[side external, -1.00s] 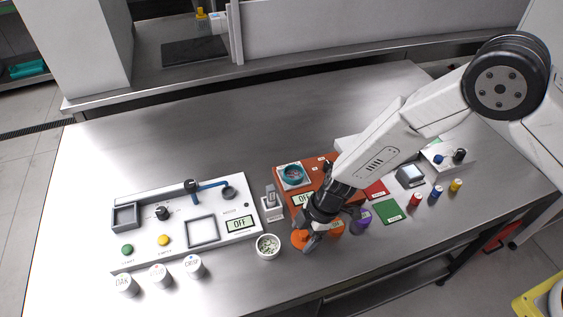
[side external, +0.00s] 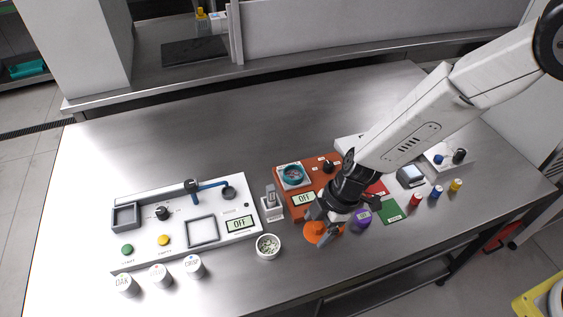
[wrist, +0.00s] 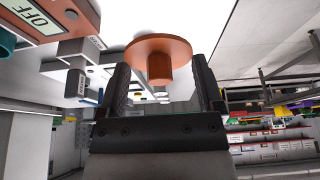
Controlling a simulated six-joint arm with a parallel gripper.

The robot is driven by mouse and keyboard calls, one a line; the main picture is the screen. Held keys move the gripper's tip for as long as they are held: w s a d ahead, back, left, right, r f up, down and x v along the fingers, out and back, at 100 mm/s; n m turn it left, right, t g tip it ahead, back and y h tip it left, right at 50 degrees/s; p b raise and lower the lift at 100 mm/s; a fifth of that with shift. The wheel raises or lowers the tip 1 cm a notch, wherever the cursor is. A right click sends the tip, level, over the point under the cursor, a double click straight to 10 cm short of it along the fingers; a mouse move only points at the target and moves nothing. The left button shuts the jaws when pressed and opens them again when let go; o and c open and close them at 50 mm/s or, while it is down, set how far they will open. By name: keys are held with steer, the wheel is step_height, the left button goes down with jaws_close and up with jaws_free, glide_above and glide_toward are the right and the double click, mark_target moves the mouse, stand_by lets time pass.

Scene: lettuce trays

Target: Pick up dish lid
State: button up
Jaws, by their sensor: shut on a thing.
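The dish lid (side external: 316,238) is an orange disc with a short knob. In the side view it is at my gripper's (side external: 326,224) fingertips near the front of the table, partly covered by the fingers. In the wrist view the lid (wrist: 140,46) shows its round face, with its knob between the two dark fingers of my gripper (wrist: 161,78). My gripper is shut on the lid. I cannot tell the exact height of the lid above the table. What lies behind the lid and the fingers is hidden in the side view.
A white bowl (side external: 268,253) of pale pieces stands left of the lid. A purple container (side external: 361,220) and a green mat (side external: 390,212) are to the right. An orange device (side external: 284,182) with an OFF display is behind. The front table to the lower right is clear.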

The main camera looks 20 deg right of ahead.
steer(key=s+d+r, duration=0.5)
steer(key=s+r, duration=0.1)
steer(key=s, duration=0.3)
steer(key=shift+s+d, duration=0.15)
steer(key=shift+d, duration=0.15)
stand_by(0.5)
steer(key=w+a+f+m, duration=0.1)
steer(key=w+m, duration=0.1)
steer(key=w, duration=1.2)
steer(key=w+a+m+t, duration=0.1)
steer(key=w+a+m, duration=0.1)
steer(key=w, duration=1.3)
steer(key=shift+a+f+t, duration=0.25)
steer(key=shift+f+t, duration=0.05)
steer(key=shift+f, duration=0.1)
steer(key=shift+f, duration=0.25)
steer(key=shift+f, duration=2.7)
steer(key=shift+f, duration=0.45)
